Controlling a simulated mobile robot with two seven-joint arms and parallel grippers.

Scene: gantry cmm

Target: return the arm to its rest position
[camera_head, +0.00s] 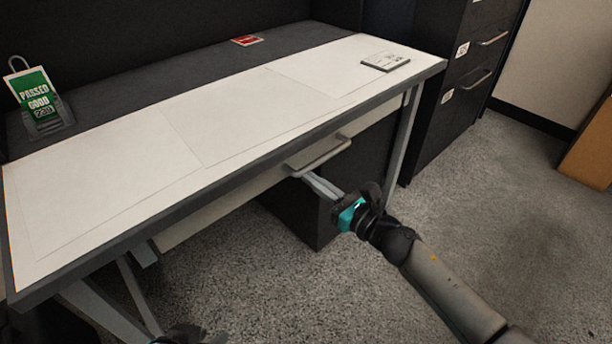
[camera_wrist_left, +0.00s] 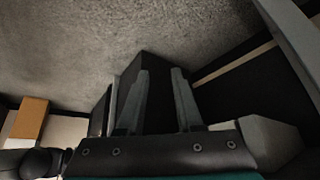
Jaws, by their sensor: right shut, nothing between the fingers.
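My right arm comes in from the lower right in the head view. Its gripper (camera_head: 298,174) is shut and empty, with its fingertips just below the grey bar handle (camera_head: 320,156) of the desk drawer; I cannot tell whether they touch it. The drawer front (camera_head: 235,202) under the desk looks closed. My left gripper (camera_wrist_left: 160,72) shows in the left wrist view with its two fingers apart and nothing between them. In the head view only a dark bit of my left arm shows at the bottom edge.
The desk (camera_head: 235,115) bears white sheets, a green tag (camera_head: 36,95) on a dark holder, a red card (camera_head: 246,41) and a small flat grey-white item (camera_head: 386,61). A dark cabinet (camera_head: 440,110) stands right of the desk. Carpet (camera_head: 500,220) at right is clear.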

